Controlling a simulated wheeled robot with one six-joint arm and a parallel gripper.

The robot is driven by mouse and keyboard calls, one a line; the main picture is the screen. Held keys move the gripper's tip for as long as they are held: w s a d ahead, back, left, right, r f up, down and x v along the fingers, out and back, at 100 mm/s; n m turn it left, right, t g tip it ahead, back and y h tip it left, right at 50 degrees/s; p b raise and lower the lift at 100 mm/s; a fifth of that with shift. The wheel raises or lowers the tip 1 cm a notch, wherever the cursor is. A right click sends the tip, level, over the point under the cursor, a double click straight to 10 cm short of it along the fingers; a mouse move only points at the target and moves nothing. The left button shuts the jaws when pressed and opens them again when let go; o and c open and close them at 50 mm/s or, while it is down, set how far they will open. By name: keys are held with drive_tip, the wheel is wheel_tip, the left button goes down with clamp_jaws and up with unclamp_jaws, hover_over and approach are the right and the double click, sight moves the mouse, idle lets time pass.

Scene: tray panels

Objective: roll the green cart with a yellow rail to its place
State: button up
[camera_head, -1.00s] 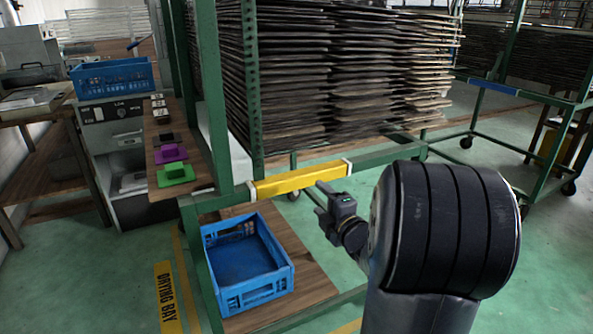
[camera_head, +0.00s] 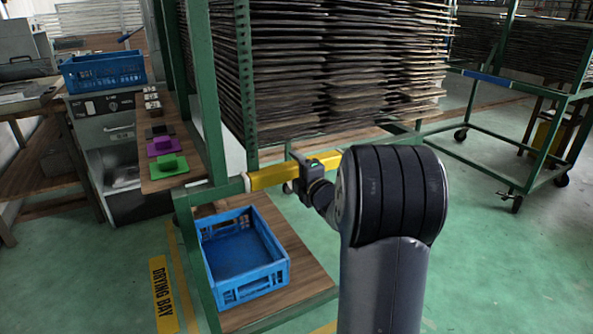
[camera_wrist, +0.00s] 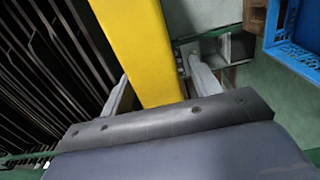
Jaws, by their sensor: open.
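The green cart (camera_head: 245,85) stands in front of me, loaded with tall stacks of dark, thin panels. Its yellow rail (camera_head: 268,177) runs across its near side at mid height. My gripper (camera_head: 298,176) is at the right part of this rail. In the wrist view the yellow rail (camera_wrist: 138,45) passes between the two spread fingers of my gripper (camera_wrist: 156,64). The fingers are open, one on each side, and I cannot tell whether either touches it. My arm hides the right end of the rail in the head view.
A bench with coloured blocks (camera_head: 148,183) stands close at left. Another green cart with a blue rail (camera_head: 487,78) stands at right; floor between is clear.

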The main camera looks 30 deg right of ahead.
clamp_jaws()
idle(0.7)
